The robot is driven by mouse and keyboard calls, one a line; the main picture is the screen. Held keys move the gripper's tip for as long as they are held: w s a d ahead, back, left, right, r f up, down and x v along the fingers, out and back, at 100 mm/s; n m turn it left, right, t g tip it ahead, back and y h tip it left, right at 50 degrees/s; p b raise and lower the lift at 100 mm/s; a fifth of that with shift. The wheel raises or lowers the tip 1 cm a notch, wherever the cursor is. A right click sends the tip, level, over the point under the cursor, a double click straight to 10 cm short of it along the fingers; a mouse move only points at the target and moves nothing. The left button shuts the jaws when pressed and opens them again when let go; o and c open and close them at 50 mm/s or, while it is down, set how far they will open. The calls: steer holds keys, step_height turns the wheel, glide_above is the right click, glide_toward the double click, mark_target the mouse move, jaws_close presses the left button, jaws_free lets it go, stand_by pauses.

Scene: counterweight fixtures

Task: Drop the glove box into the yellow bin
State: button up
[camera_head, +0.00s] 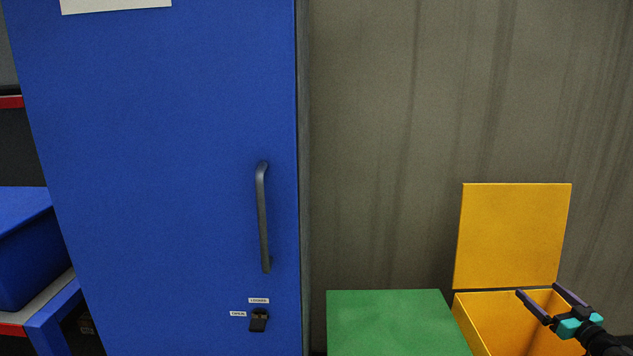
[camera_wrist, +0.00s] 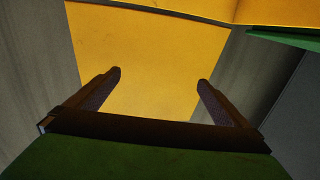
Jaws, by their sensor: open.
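The yellow bin (camera_head: 488,312) stands at the lower right in the head view, its lid (camera_head: 514,236) raised upright behind the opening. My gripper (camera_head: 538,289) reaches in from the right edge, over or in front of the bin's opening; its exact height is hard to tell. The fingers are spread with nothing between them. In the wrist view my gripper (camera_wrist: 159,76) is open against a yellow surface (camera_wrist: 150,50) of the bin. I cannot make out the glove box in either view; the bin's floor is not clearly visible.
A green box or bin top (camera_head: 395,320) stands left of the yellow bin; a green edge (camera_wrist: 285,38) shows in the wrist view. A tall blue cabinet (camera_head: 170,180) with a dark handle (camera_head: 264,218) fills the left. A blue container (camera_head: 25,245) sits on a shelf far left. A grey wall is behind.

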steer(key=s+a+r+b, duration=0.1)
steer(key=s+a+r, duration=0.2)
steer(key=s+a, duration=0.7)
steer(key=shift+s+r+b, duration=0.2)
steer(key=shift+s+b, duration=0.2)
steer(key=shift+s, duration=0.85)
steer(key=shift+s, duration=0.1)
stand_by(0.5)
